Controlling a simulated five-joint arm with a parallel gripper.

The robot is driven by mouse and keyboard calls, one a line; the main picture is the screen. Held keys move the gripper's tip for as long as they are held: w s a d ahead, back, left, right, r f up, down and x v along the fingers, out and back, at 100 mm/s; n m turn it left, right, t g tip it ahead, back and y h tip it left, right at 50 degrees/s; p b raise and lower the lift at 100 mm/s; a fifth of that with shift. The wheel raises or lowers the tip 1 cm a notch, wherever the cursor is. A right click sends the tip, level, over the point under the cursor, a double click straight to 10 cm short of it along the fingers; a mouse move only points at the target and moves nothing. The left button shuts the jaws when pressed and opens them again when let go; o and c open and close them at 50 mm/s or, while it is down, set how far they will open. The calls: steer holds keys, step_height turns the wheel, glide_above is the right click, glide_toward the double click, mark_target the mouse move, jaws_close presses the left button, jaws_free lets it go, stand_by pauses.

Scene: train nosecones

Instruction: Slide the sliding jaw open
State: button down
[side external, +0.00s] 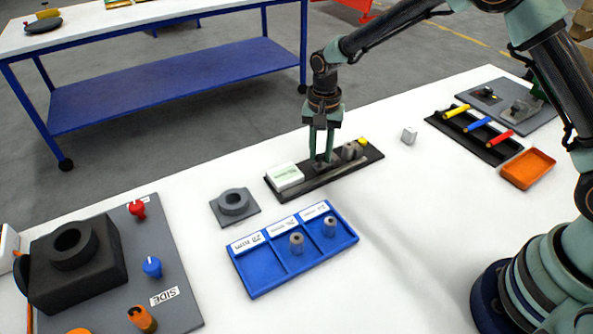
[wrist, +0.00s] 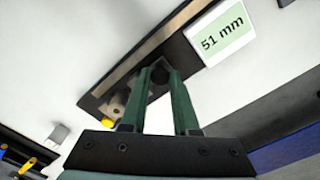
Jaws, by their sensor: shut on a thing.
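A long dark gauge base (side external: 370,158) lies on the white table with a pale rail along it. A white display block (side external: 286,177) sits at its left end; in the wrist view the display (wrist: 222,33) reads 51 mm. My gripper (side external: 322,157) points down over the middle of the base. Its green fingers (wrist: 160,74) are shut on the dark sliding jaw (wrist: 158,88), which is mostly hidden between them. A grey metal piece (side external: 350,150) stands just right of the fingers, with a yellow knob (side external: 363,141) near the right end.
A blue three-compartment tray (side external: 262,274) with two grey cylinders is in front. A grey ring on a plate (side external: 234,205) lies left. A small pale block (side external: 409,135), a black rack (side external: 470,142) of coloured handles and an orange tray (side external: 527,168) are right.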

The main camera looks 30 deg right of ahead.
mark_target(319, 157)
steer(key=c, duration=0.9)
jaws_free()
steer(key=shift+a+r, duration=0.1)
steer(key=shift+a, duration=0.15)
step_height(319, 157, up, 12)
steer(key=shift+r, duration=0.1)
steer(key=s+d+r+n+t, duration=0.2)
steer(key=s+d+r+n, duration=0.2)
steer(key=s+d+r, duration=0.4)
steer(key=s+d+n+t, duration=0.1)
steer(key=s, duration=0.2)
steer(key=s+n+t, duration=0.1)
steer(key=s+n, duration=0.1)
steer(key=s, duration=0.2)
steer(key=s+d+r+n+t, duration=0.1)
steer(key=s+n, duration=0.1)
steer(key=s, duration=0.2)
steer(key=shift+d+t, duration=0.3)
steer(key=shift+d, duration=0.05)
